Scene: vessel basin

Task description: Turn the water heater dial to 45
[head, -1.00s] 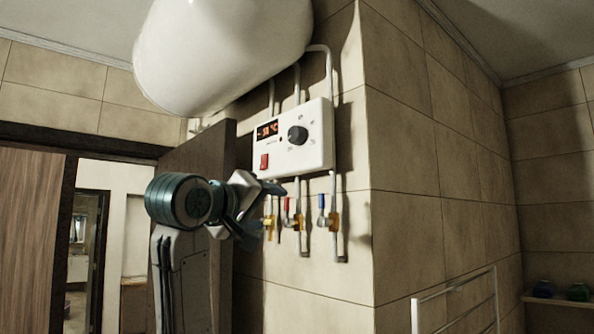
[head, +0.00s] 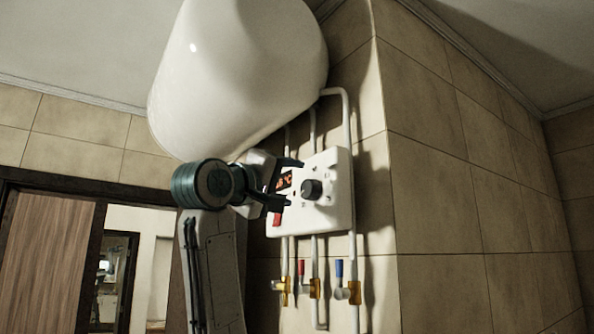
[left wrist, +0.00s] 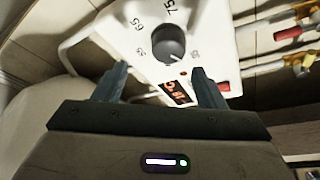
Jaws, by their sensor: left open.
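The water heater's control box (head: 328,215) is white and hangs on the tiled wall. Its black round dial (head: 312,189) sits near the middle, with a lit red display (head: 284,181) and a red switch (head: 277,218) to the left. My left gripper (head: 292,181) is open and in front of the display, left of the dial. In the left wrist view the dial (left wrist: 169,44) lies ahead, between and beyond the open fingertips (left wrist: 158,76), apart from them. Marks 65 and 75 show near it. The display (left wrist: 175,92) is partly readable. My right gripper is not in view.
The white heater tank (head: 240,75) hangs just above the box and my left gripper. Pipes with yellow fittings and red and blue valve handles (head: 339,268) run below the box. A wall corner stands to the right, a doorway to the left.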

